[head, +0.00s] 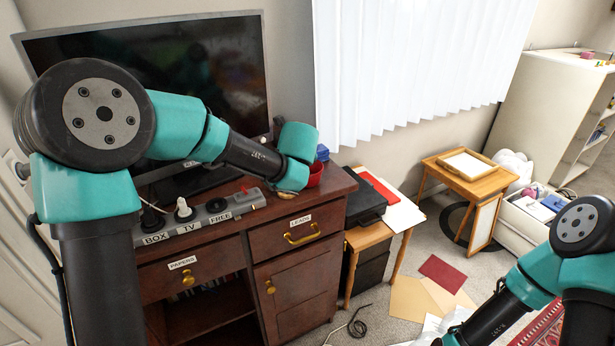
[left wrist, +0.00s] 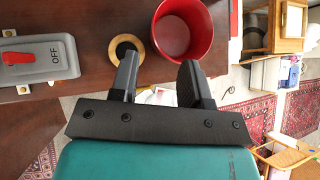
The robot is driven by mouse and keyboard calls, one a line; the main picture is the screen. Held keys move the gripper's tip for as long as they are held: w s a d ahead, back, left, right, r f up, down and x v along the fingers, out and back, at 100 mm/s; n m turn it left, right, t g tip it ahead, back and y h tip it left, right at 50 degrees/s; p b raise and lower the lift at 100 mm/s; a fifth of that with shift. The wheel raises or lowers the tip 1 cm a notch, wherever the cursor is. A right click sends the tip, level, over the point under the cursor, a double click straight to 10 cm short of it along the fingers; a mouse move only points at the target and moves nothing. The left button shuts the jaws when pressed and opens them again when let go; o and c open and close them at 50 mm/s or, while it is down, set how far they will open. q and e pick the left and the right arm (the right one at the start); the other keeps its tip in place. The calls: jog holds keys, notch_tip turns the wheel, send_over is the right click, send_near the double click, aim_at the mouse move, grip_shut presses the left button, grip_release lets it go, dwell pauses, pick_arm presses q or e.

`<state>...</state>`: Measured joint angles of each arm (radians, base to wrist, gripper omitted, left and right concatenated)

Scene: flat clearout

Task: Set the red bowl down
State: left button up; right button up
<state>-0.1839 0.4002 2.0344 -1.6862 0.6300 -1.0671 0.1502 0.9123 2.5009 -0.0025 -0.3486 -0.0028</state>
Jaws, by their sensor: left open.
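The red bowl (head: 315,174) is at the right end of the dark wooden cabinet's top (head: 338,186) in the head view, partly hidden behind my left wrist. In the left wrist view the bowl (left wrist: 183,28) appears upright just beyond the fingertips. My left gripper (left wrist: 158,68) is open, with nothing held between its fingers. Its right finger overlaps the bowl's near wall in the picture; I cannot tell whether they touch. My right arm is at the lower right of the head view, and its fingers are out of frame.
A round tan-rimmed object (left wrist: 126,46) sits left of the bowl. A grey switch strip (head: 208,215) runs along the cabinet's front edge, below a television (head: 160,80). A small table (head: 384,225) stands to the right. Papers (head: 425,298) and a cable (head: 352,326) lie on the floor.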

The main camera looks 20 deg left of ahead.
pick_arm(q)
jog(key=shift+x, duration=2.8)
jog(key=shift+x, duration=2.55)
jog(key=shift+f, duration=0.1)
jog(key=shift+c, duration=0.2)
grip_shut()
